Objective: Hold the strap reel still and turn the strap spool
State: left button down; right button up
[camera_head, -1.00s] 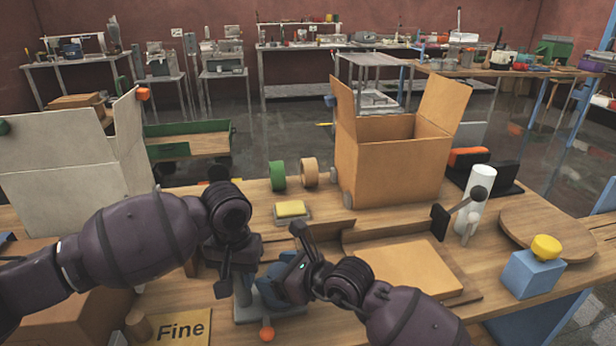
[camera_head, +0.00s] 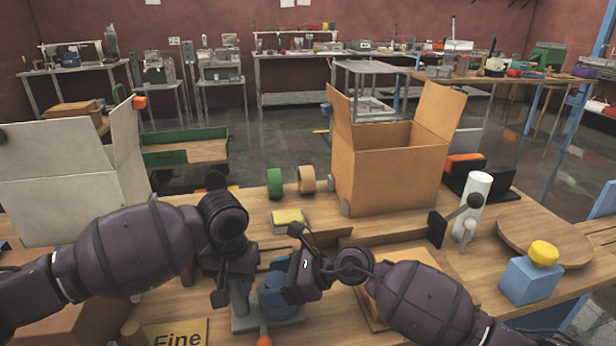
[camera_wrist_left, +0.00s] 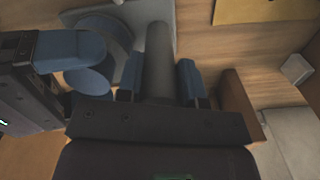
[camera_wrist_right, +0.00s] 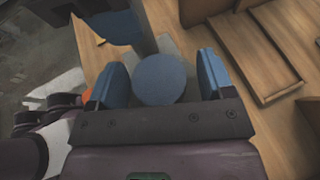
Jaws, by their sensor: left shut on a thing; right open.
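The strap reel stands on a grey base plate (camera_head: 285,322) at the front of the bench, with an upright grey post (camera_head: 240,300) and a blue spool (camera_head: 275,298) beside it. My left gripper (camera_wrist_left: 158,75) is shut on the grey post, which shows between its blue pads in the left wrist view. My right gripper (camera_wrist_right: 160,82) is open. Its two pads stand on either side of the round blue spool end (camera_wrist_right: 160,78), with visible gaps. In the head view the grippers partly hide the reel and spool.
A yellow sponge-like block (camera_head: 288,217), green roll (camera_head: 275,182) and tan roll (camera_head: 307,179) sit behind the reel. An open cardboard box (camera_head: 390,170) stands behind right, a white box (camera_head: 70,185) at left. A "Fine" sign (camera_head: 175,335) lies at the front left.

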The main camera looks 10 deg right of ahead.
jog(key=n+g+y, duration=0.1)
jog(key=n+g, duration=0.3)
jog(key=g, duration=0.1)
jog(key=shift+r+n, duration=0.1)
jog(key=shift+n, duration=0.2)
jog(key=v, duration=1.2)
jog(key=w+a+r+m+t, duration=0.1)
jog(key=w+r+m+t, duration=0.3)
jog(key=m, duration=0.8)
jog(key=w+a+r+m+t+y, duration=0.1)
jog(key=w+r+m+t, duration=0.3)
jog(key=r+m+t, duration=0.5)
jog(key=m+t, duration=0.3)
jog(key=shift+w+a+r+t, duration=0.15)
jog(key=shift+w+a+t, duration=0.1)
jog(key=shift+a+t, duration=0.15)
jog(key=shift+m, duration=0.3)
